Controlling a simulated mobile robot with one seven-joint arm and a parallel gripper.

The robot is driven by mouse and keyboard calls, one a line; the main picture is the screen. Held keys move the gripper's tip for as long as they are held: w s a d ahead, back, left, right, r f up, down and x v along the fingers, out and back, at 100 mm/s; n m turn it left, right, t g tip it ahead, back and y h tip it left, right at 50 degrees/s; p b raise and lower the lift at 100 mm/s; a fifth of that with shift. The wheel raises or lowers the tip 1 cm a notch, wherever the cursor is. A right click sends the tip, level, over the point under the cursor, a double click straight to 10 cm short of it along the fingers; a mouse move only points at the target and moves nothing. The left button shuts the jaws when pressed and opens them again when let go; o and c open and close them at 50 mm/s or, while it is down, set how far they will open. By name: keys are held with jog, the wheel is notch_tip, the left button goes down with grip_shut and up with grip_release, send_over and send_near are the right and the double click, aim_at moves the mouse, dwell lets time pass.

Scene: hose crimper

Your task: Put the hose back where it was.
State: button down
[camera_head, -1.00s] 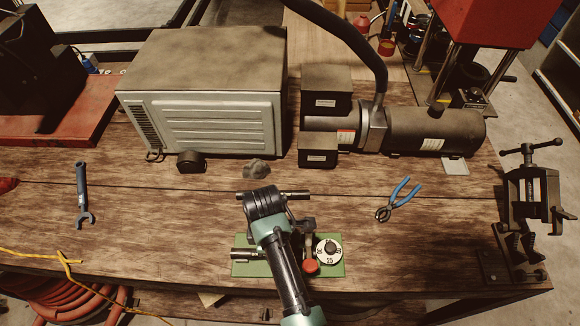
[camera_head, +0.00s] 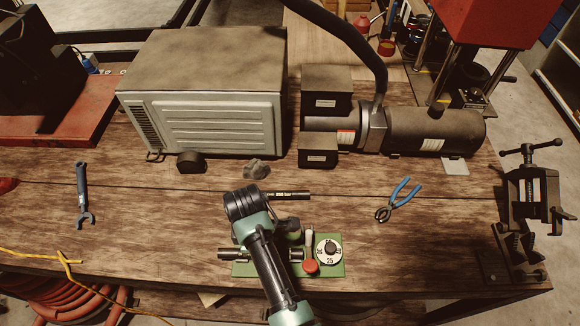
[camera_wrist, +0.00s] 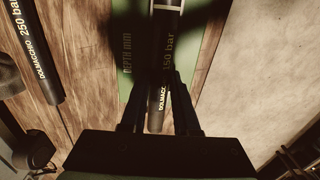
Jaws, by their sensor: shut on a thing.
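A black hose (camera_wrist: 166,42) with yellow lettering lies between the fingers of my gripper (camera_wrist: 157,92) in the wrist view, and the jaws are shut on it. In the head view its left end (camera_head: 232,253) sticks out past the left edge of the green crimper base (camera_head: 329,267). My wrist covers its middle and hides my fingertips there. A second, similar hose (camera_head: 288,194) lies on the bench behind the crimper; it also shows at the left of the wrist view (camera_wrist: 38,58). The crimper has a white dial (camera_head: 328,250) and a red knob (camera_head: 310,267).
Blue-handled pliers (camera_head: 398,200) lie to the right, and a blue wrench (camera_head: 82,195) far left. A vise (camera_head: 532,195) stands at the right edge. A grey metal box (camera_head: 205,110) and a dark motor (camera_head: 435,130) stand behind. Bench either side of the crimper is clear.

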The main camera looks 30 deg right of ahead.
jog(key=shift+r+p, duration=3.45)
jog(key=shift+r, duration=0.05)
jog(key=shift+d, duration=0.1)
